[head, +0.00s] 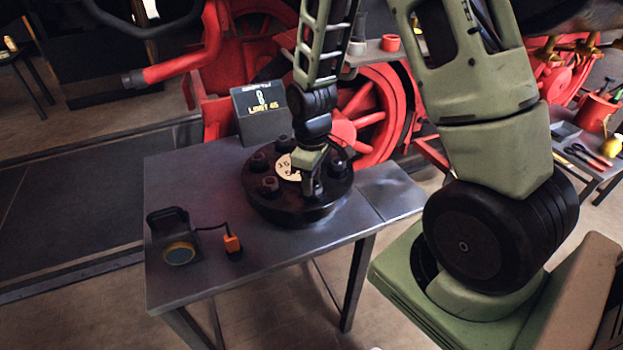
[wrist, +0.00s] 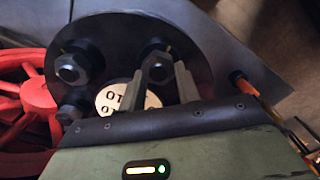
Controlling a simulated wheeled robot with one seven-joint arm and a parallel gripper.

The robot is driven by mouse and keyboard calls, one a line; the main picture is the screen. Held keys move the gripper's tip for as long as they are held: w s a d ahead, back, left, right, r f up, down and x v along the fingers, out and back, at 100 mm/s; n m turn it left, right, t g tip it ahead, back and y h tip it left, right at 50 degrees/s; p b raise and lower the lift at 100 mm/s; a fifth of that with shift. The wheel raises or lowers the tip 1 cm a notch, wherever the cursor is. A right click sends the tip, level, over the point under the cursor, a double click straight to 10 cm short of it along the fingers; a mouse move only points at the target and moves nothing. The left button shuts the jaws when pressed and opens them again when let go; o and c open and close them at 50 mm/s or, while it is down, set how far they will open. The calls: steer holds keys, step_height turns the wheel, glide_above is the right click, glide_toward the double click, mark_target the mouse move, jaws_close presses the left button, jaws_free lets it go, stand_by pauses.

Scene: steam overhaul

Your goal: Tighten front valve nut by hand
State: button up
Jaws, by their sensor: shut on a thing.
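The valve cover (head: 290,212) is a round black flange with a pale lettered disc (head: 287,168) at its middle and several dark hex nuts around it. My gripper (head: 311,190) points down at the front edge of the flange. In the wrist view my gripper (wrist: 160,85) has its two grey fingers on either side of one hex nut (wrist: 158,68), shut on it. The fingers and wrist hide this front nut in the head view.
The flange sits on a grey metal table (head: 200,290). A black lamp (head: 174,236) and an orange-topped piece (head: 232,245) lie front left. Red wheels (head: 370,110) stand close behind.

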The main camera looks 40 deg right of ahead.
steer(key=m, duration=0.4)
steer(key=shift+d+m, duration=0.1)
steer(key=shift+m, duration=0.2)
steer(key=shift+w+d+m+p, duration=0.15)
steer(key=shift+m+p, duration=0.2)
steer(key=shift+m, duration=1.55)
steer(key=o, duration=1)
steer(key=shift+r, duration=0.1)
step_height(320, 180, up, 17)
steer(key=shift+r+b, duration=0.15)
steer(key=shift+b, duration=0.3)
